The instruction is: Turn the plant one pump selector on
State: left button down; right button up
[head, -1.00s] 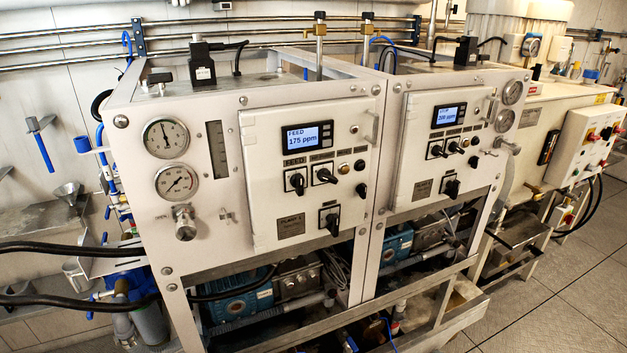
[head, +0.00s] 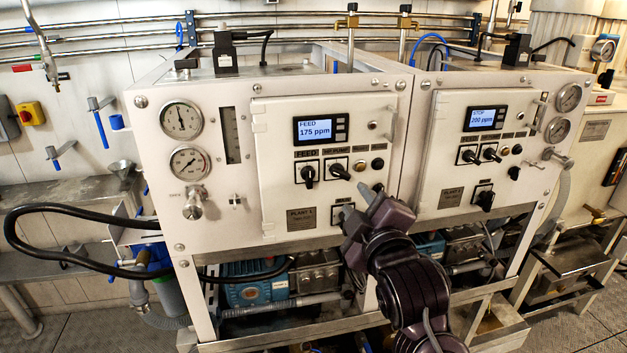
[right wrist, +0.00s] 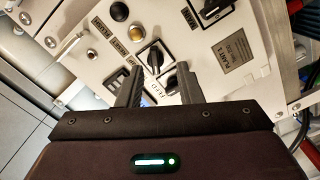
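The plant one panel (head: 283,218) is the left white door, with a display reading "FEED 175 ppm". Its pump selector (head: 340,171) is a black knob with a slanted handle, right of the feed selector (head: 308,174). In the right wrist view the pump selector (right wrist: 153,57) shows just beyond and between my fingertips, with the feed selector (right wrist: 172,82) partly behind the right finger. My right gripper (head: 364,203) is open and empty in front of the panel, below and right of the pump selector; it also shows in the wrist view (right wrist: 160,80). My left gripper is out of view.
A lower selector (head: 342,213) on the same door is partly hidden by my right gripper. A yellow lamp (head: 359,165) sits beside the pump selector. The similar plant two panel (head: 452,197) stands to the right. A black hose (head: 75,213) loops at the left.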

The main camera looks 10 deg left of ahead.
aim_at(340, 175)
jog(key=shift+n+y, duration=0.3)
jog(key=w+a+p, duration=0.1)
jog(key=w, duration=0.1)
jog(key=w+a+r+p, duration=0.1)
jog(key=w+a+p, duration=0.1)
jog(key=w, duration=0.1)
jog(key=shift+w+r, duration=0.35)
jog(key=shift+r, duration=0.05)
jog(key=shift+w+a+f, duration=0.1)
jog(key=shift+w+a, duration=0.05)
jog(key=shift+w, duration=0.3)
jog(key=shift+c, duration=0.2)
jog(key=c, duration=0.6)
jog(key=shift+c, duration=0.2)
